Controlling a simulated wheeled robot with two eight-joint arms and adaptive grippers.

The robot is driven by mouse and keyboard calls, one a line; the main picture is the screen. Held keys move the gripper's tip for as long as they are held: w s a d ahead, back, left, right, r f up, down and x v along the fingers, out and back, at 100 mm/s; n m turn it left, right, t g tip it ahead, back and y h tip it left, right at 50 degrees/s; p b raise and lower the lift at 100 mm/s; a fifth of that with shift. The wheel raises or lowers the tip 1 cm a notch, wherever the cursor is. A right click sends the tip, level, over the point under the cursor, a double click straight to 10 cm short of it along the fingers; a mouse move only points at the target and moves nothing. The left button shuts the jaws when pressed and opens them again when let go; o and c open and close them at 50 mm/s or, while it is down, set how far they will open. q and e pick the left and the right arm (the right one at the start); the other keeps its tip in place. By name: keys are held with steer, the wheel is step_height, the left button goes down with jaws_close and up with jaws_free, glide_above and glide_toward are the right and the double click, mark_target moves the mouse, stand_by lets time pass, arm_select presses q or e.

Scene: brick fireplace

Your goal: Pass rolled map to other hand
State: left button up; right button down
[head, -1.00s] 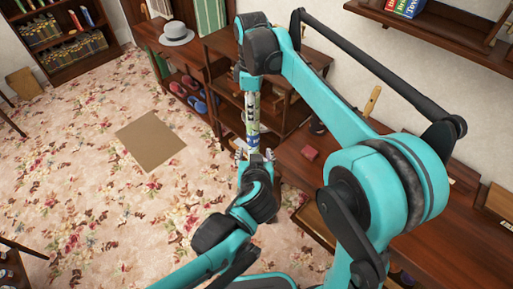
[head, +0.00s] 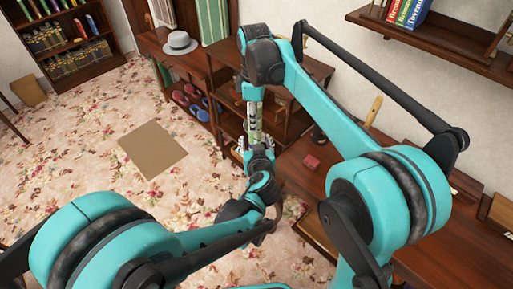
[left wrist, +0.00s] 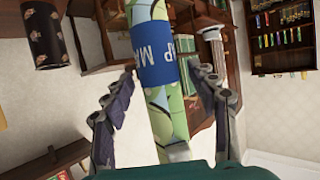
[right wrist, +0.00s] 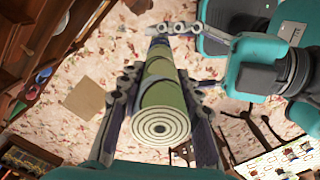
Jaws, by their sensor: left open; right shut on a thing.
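The rolled map (head: 255,123) hangs upright below my right gripper (head: 254,92) in the head view. It is green with a blue lettered band (left wrist: 152,52). My right gripper is shut on it; in the right wrist view the spiral end of the rolled map (right wrist: 160,127) lies between the fingers. My left gripper (head: 257,147) is at the lower end of the map. In the left wrist view its fingers (left wrist: 163,78) stand open on both sides of the map, with visible gaps. In the right wrist view the left gripper (right wrist: 172,30) shows at the map's far end.
A dark wooden shelf unit (head: 230,123) with shoes stands behind the grippers, with a grey hat (head: 180,43) on top. A wooden desk (head: 440,250) is at the right. A brown mat (head: 152,149) lies on the flowered carpet, which is mostly clear at the left.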

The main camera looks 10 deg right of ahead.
arm_select(q)
steer(key=shift+w+f, duration=0.2)
steer(key=shift+w, duration=0.4)
steer(key=c, duration=1.3)
jaws_close()
arm_select(e)
steer(key=c, duration=1)
jaws_free()
steer(key=shift+r, duration=0.15)
